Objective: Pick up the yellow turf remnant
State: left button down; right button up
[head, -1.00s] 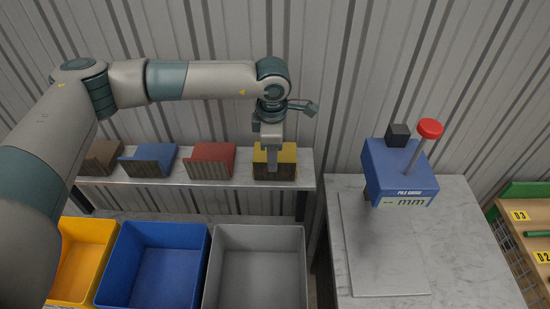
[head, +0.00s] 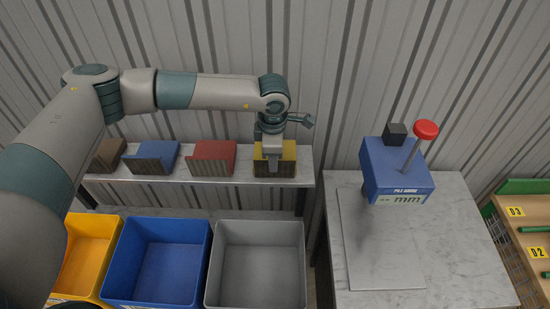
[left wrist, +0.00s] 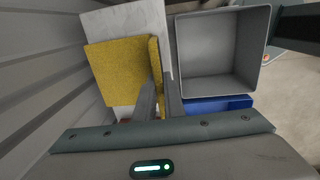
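The yellow turf remnant (head: 289,153) sits at the right end of the narrow shelf, an L-shaped piece with a dark upright front flap. It also shows in the left wrist view (left wrist: 115,70), its flap standing at its right edge. My left gripper (head: 272,168) points down at the remnant's front flap. In the left wrist view its two fingers (left wrist: 160,84) stand either side of the flap, seemingly with a gap. Contact with the flap cannot be made out. My right gripper is not in view.
Red (head: 213,152), blue (head: 152,156) and brown (head: 108,154) remnants stand left along the shelf (head: 228,182). Yellow (head: 88,262), blue (head: 160,262) and grey (head: 258,265) bins sit in front, below. A blue pile gauge (head: 396,170) stands on the table at right.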

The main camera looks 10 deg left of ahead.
pick_arm(q)
jog(key=shift+r, duration=0.15)
jog(key=shift+r+b, duration=0.6)
notch_tip(320, 180, up, 8)
jog(key=b, duration=0.3)
jog(key=shift+f+b, duration=0.25)
jog(key=shift+b, duration=0.1)
jog(key=shift+r, duration=0.55)
jog(key=shift+f, duration=0.1)
